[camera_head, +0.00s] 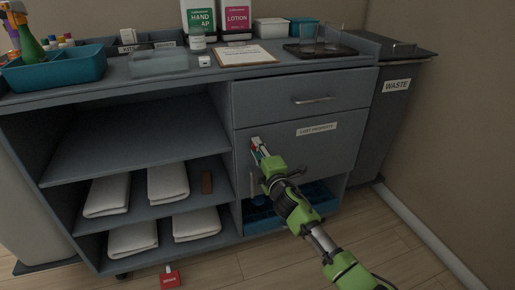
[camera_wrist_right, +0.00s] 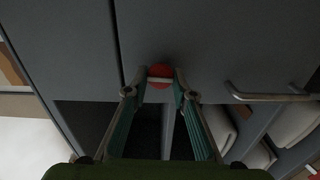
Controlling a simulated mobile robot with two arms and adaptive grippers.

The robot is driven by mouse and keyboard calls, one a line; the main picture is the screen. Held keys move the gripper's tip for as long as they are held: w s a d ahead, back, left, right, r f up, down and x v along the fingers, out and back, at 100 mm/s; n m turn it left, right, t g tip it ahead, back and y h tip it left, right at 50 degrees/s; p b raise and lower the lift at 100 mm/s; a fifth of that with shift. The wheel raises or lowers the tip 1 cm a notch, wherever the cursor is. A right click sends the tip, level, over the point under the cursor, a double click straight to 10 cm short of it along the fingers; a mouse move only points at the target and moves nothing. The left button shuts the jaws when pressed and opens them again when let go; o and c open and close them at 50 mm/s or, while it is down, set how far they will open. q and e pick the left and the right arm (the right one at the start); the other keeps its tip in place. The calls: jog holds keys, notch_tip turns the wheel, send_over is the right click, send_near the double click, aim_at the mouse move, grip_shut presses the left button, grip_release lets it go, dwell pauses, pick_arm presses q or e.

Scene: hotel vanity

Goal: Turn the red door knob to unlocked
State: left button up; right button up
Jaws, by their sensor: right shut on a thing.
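The red knob (camera_wrist_right: 160,70) is on the grey front of the cabinet door (camera_head: 325,150), below the drawer. It is round, with a pale bar across it that lies level in the wrist view. My right gripper (camera_wrist_right: 161,76) reaches it, with one fingertip on each side, and is shut on it. In the head view my right gripper (camera_head: 260,152) is at the door's upper left part and hides most of the knob. I cannot tell from these frames which way the knob is set. My left gripper is not in view.
A drawer handle (camera_head: 314,99) juts out above the door. A "LOST PROPERTY" label (camera_head: 317,129) is right of the gripper. Open shelves with white towels (camera_head: 168,183) are at left. A waste unit (camera_head: 388,120) stands at right. A red tag (camera_head: 170,279) is low in front.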

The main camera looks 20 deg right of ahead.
jog(key=shift+n, duration=0.4)
jog(key=o, duration=1.1)
jog(key=s, duration=1.2)
jog(key=shift+d, duration=0.2)
